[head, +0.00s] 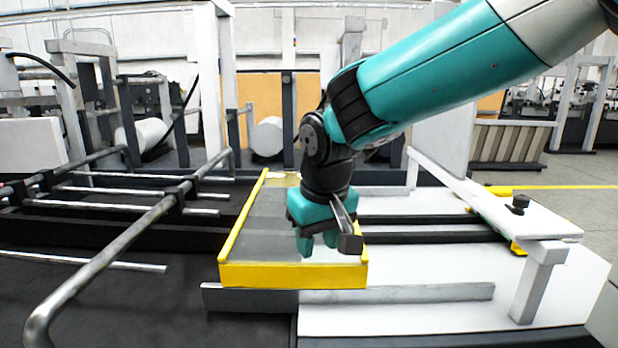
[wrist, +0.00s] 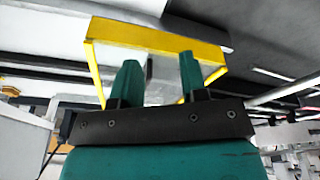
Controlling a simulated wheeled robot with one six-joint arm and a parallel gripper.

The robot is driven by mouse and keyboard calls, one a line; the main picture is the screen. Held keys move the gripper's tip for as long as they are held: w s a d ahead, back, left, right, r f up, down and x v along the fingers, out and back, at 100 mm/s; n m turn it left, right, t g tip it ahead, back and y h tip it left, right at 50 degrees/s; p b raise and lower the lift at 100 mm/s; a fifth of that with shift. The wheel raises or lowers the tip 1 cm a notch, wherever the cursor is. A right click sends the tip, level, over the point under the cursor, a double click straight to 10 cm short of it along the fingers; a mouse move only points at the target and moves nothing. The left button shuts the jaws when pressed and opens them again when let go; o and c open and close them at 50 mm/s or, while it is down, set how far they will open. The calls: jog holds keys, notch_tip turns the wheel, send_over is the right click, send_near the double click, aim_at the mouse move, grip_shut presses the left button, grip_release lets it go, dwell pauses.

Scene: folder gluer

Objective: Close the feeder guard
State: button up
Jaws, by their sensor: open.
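The feeder guard (head: 293,275) is a yellow frame around a see-through grey panel, in the middle of the head view. Its thick yellow front bar faces me, and its far end is partly hidden by my arm. How far it is tilted is hard to tell. My gripper (head: 318,246) points down over the right part of the panel, just behind the front bar. Its teal fingers are apart with nothing between them. In the wrist view the guard's yellow bar (wrist: 155,37) runs beyond the fingertips of my gripper (wrist: 157,65). I cannot tell whether they touch it.
A grey rail (head: 400,294) runs below the guard's front bar. Bent metal tubes (head: 110,255) and rods lie to the left. A white bracket (head: 520,220) with a black knob stands at the right. A white flat surface (head: 430,318) lies front right.

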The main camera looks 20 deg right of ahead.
jog(key=w+a+r+m+t+h+p, duration=0.1)
jog(key=w+r+m+h+p, duration=0.35)
jog(key=w+r+p, duration=0.7)
jog(key=shift+m+y, duration=0.35)
jog(key=shift+y, duration=0.1)
jog(key=x, duration=0.6)
jog(key=w+p+x, duration=0.1)
jog(key=x, duration=0.6)
jog(key=a+x, duration=0.1)
jog(key=x, duration=0.5)
jog(key=shift+w+p, duration=0.35)
jog(key=shift+p, duration=0.05)
grip_shut()
